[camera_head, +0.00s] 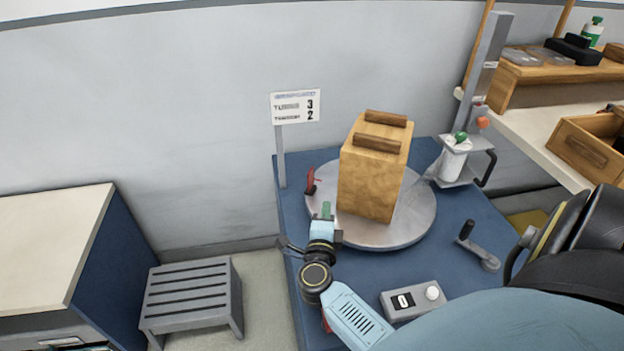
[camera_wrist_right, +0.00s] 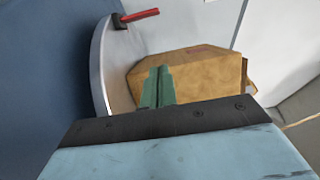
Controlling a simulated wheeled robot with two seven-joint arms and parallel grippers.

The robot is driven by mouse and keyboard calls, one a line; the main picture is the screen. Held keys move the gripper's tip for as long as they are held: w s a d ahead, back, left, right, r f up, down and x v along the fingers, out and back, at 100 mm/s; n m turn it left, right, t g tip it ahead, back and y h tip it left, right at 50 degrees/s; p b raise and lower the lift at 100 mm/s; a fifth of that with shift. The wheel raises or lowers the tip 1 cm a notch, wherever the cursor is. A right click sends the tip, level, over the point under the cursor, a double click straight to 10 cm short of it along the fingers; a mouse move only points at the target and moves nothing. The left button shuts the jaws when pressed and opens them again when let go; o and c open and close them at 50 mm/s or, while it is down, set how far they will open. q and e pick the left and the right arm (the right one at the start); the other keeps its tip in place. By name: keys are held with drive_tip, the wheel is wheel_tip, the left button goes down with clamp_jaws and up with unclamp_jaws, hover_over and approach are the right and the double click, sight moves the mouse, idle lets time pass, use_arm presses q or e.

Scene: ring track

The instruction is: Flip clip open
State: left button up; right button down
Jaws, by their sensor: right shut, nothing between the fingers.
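A red clip (camera_head: 311,182) stands at the left rim of the round grey turntable (camera_head: 412,218). In the wrist view the red clip (camera_wrist_right: 138,16) shows as a red lever on a dark foot at the plate's edge; I cannot tell whether it is open. A wooden block (camera_head: 366,184) with two dark brown bars on top stands on the turntable. My right gripper (camera_head: 326,210) has green fingers, shut and empty, in front of the block and below and right of the clip. In the wrist view its fingertips (camera_wrist_right: 158,72) overlap the block (camera_wrist_right: 200,80). My left gripper is not in view.
The turntable sits on a blue table (camera_head: 285,222). A sign (camera_head: 296,105) stands at its back left. A grey stand with a white cylinder (camera_head: 455,160) is right. A crank (camera_head: 479,248) and a switch box (camera_head: 413,298) lie nearer. A grey stool (camera_head: 190,285) is left.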

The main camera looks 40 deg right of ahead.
sight(311, 179)
drive_tip(key=b+x, duration=0.2)
drive_tip(key=x, duration=0.8)
drive_tip(key=shift+b, duration=0.35)
drive_tip(key=shift+w+a+f+b, duration=0.1)
drive_tip(key=shift+w+a+b, duration=0.15)
drive_tip(key=shift+w, duration=0.25)
drive_tip(key=shift+w+a+b, duration=0.15)
drive_tip(key=shift+w+a, duration=0.05)
drive_tip(key=shift+w, duration=0.25)
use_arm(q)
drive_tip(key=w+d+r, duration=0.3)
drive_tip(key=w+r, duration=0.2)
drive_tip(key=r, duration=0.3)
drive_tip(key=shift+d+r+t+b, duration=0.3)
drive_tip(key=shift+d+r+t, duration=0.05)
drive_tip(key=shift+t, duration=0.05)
use_arm(e)
drive_tip(key=shift+w+a, duration=0.5)
drive_tip(key=shift+w, duration=0.3)
